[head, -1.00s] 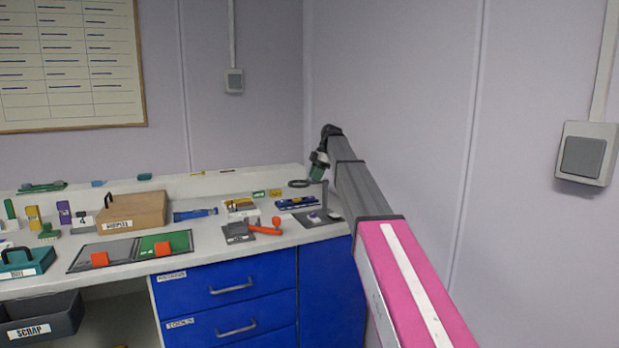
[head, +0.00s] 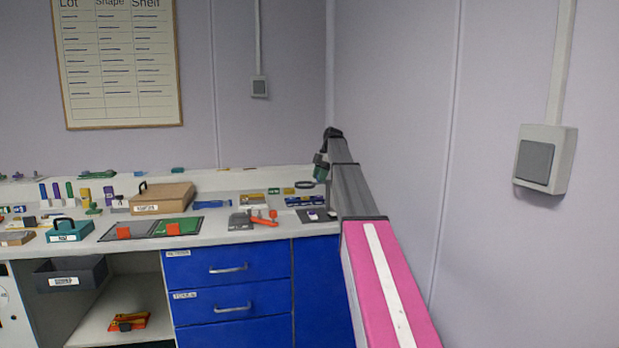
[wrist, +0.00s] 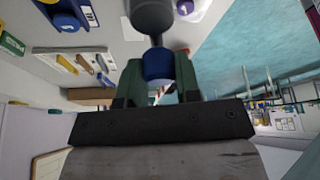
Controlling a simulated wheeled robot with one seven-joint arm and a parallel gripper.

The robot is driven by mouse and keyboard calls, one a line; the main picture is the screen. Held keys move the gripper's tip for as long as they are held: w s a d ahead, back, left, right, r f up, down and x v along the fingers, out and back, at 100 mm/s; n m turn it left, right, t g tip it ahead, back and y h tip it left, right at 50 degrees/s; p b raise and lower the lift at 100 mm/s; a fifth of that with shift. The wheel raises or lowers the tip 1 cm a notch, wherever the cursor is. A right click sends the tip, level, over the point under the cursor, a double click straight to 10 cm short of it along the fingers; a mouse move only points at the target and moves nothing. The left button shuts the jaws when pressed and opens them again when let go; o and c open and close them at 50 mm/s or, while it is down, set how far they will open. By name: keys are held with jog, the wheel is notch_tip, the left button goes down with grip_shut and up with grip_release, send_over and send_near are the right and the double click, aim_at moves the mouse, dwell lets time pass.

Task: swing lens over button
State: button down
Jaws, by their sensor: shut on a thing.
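My gripper (head: 321,171) is at the far right end of the bench, above its surface. In the wrist view its green fingers (wrist: 158,85) are closed on a blue knob (wrist: 158,65), with a dark grey rounded part (wrist: 152,15) beyond it. In the head view a dark ring (head: 305,185), seemingly the lens, is just left of and below the gripper.
A grey plate (head: 240,221) with an orange-red handled tool (head: 262,217) lies left of the mat. A brown box (head: 163,197) and a grey and green board (head: 150,229) are farther left. The wall stands close on the right of my arm.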

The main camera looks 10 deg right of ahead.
dwell(0.4)
jog(key=c, duration=0.8)
grip_release()
